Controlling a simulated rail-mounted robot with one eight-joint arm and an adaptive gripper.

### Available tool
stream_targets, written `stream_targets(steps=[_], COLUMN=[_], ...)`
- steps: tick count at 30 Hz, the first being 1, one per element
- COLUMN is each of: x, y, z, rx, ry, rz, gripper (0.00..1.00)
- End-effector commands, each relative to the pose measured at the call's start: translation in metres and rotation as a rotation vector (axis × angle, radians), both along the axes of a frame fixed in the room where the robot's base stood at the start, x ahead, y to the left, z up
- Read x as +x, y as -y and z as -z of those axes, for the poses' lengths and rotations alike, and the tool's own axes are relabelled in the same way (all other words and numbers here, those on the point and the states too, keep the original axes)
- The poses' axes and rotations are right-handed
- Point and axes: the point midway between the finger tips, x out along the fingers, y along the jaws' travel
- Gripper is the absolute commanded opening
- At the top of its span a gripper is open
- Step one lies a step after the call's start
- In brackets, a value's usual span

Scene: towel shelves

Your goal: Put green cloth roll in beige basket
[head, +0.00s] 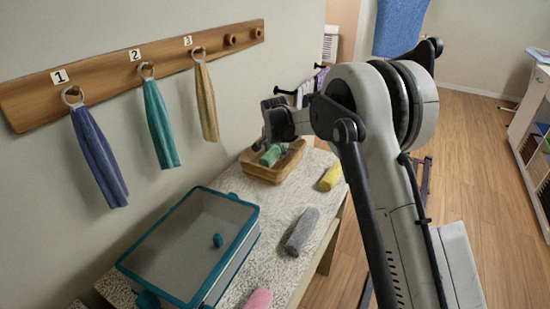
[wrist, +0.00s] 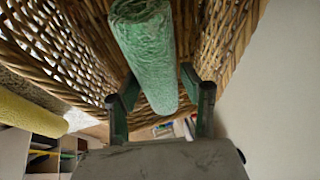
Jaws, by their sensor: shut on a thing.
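The green cloth roll (head: 271,155) is in the beige basket (head: 262,172) at the back of the table in the head view. In the wrist view the green roll (wrist: 147,50) stands between the fingers of my gripper (wrist: 160,105), with the woven basket wall (wrist: 225,40) around it. My gripper is shut on the roll, and its fingers are over the basket. In the head view my arm partly hides the basket's back side. Whether the roll touches the basket floor cannot be told.
A yellow roll (head: 331,176) lies right of the basket. A grey roll (head: 301,231) and a pink roll (head: 259,299) lie nearer. A teal-edged box with a lid (head: 190,240) stands at the left front. Towels hang from a numbered wooden rack (head: 115,72) on the wall.

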Motion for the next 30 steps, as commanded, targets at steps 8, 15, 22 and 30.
stream_targets(steps=[8,15,22,30], x=[0.000,0.000,0.000,0.000], y=[0.000,0.000,0.000,0.000], z=[0.029,0.030,0.032,0.032], rx=[0.000,0.000,0.000,0.000], ry=[0.000,0.000,0.000,0.000], rz=[0.000,0.000,0.000,0.000], gripper=[0.15,0.15,0.57,0.60])
